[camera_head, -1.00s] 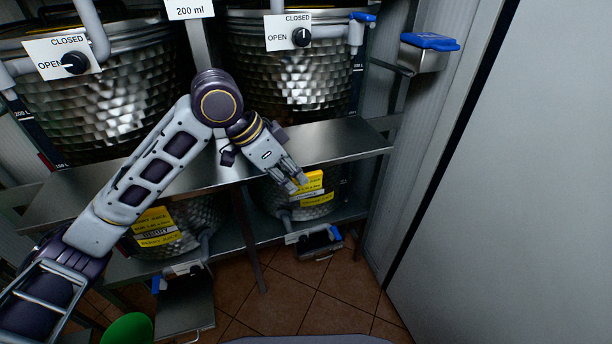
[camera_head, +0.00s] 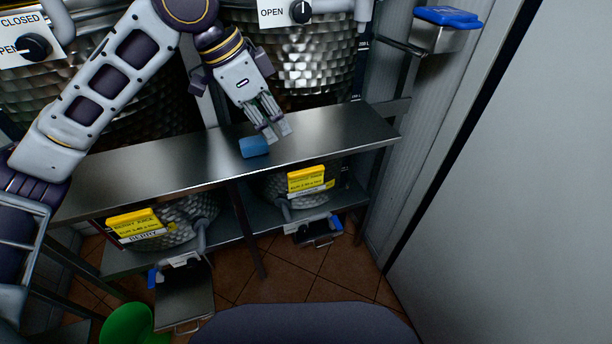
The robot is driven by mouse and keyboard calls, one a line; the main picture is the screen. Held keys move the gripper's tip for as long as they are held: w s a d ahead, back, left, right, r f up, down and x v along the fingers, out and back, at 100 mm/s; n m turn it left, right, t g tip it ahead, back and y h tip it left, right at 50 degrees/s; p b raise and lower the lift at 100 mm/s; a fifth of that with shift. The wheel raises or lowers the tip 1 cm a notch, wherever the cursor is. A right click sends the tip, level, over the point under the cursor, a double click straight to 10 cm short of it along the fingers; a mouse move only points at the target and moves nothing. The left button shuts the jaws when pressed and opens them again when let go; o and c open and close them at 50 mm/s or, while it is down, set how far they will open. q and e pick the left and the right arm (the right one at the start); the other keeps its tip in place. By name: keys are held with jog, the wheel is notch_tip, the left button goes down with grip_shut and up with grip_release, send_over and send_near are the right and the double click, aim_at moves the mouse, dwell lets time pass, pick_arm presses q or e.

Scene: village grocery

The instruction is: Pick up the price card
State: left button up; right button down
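Two yellow price cards show on the lower tanks. The right card (camera_head: 307,181) is on the lower right tank, just under the front edge of the steel shelf (camera_head: 190,160). The left card (camera_head: 134,226) is on the lower left tank, above a white "BERRY" label. I cannot tell which one the task means. My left gripper (camera_head: 278,133) is above the steel shelf, pointing down, above and slightly left of the right card and apart from it. A narrow gap shows between its fingers, and nothing shows between them. My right gripper is out of view.
A blue block (camera_head: 254,147) lies on the shelf close to my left fingertips. Large upper tanks (camera_head: 300,70) stand behind. A blue-lidded container (camera_head: 440,30) is on the right wall. A green bucket (camera_head: 127,325) is on the tiled floor.

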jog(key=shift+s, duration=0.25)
pick_arm(q)
send_near(304, 170)
jog(key=shift+x, duration=1.1)
jog(key=shift+f, duration=0.45)
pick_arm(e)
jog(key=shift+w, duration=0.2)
pick_arm(q)
jog(key=shift+d+f, duration=0.1)
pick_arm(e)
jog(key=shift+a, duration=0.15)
pick_arm(q)
jog(key=shift+w+d+f, duration=0.1)
jog(key=shift+d+f, duration=0.15)
jog(key=shift+f, duration=0.25)
jog(key=x, duration=0.2)
jog(key=shift+d+f, duration=0.2)
jog(key=shift+f, duration=0.15)
jog(key=shift+w+d+f, duration=0.1)
jog(key=shift+d+f, duration=0.1)
jog(key=shift+f, duration=0.25)
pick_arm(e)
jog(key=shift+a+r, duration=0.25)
